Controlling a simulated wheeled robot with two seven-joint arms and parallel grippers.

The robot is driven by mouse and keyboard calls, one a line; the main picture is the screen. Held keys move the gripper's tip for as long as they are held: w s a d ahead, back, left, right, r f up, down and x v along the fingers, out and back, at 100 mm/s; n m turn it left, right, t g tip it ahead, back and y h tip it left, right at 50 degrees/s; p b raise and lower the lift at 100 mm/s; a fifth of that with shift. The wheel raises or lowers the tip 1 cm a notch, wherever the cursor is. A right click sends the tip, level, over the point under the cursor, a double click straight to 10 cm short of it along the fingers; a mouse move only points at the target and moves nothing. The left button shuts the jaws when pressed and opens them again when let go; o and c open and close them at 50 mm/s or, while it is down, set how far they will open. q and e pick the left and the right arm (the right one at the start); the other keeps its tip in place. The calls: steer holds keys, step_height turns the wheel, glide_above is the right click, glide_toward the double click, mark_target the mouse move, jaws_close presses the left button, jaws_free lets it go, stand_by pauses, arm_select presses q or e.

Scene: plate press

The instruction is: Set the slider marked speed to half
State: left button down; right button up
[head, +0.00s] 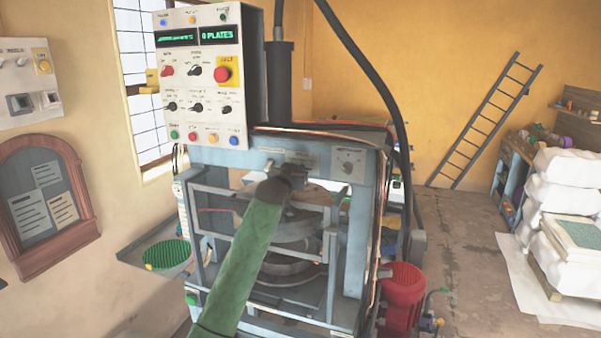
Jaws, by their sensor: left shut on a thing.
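The plate press (215,160) stands in the middle with a blue-grey front beam. A slider strip with small labels (306,158) sits on that beam, and its print is too small to read. My left gripper (297,172) is at the beam, at the end of my green arm, which comes up from below. It is shut on what appears to be the slider's knob. The gripper hides the knob and part of the track, so the slider's setting cannot be read. My right gripper is not in view.
A white control panel (203,95) with knobs, buttons and a display reading "0 PLATES" rises at upper left. A red motor (402,292) stands at lower right.

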arm_select(q)
steer(key=c, duration=1.4)
jaws_free()
steer(key=shift+c, duration=0.2)
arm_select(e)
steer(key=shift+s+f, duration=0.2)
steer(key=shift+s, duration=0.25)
arm_select(q)
steer(key=shift+s, duration=0.1)
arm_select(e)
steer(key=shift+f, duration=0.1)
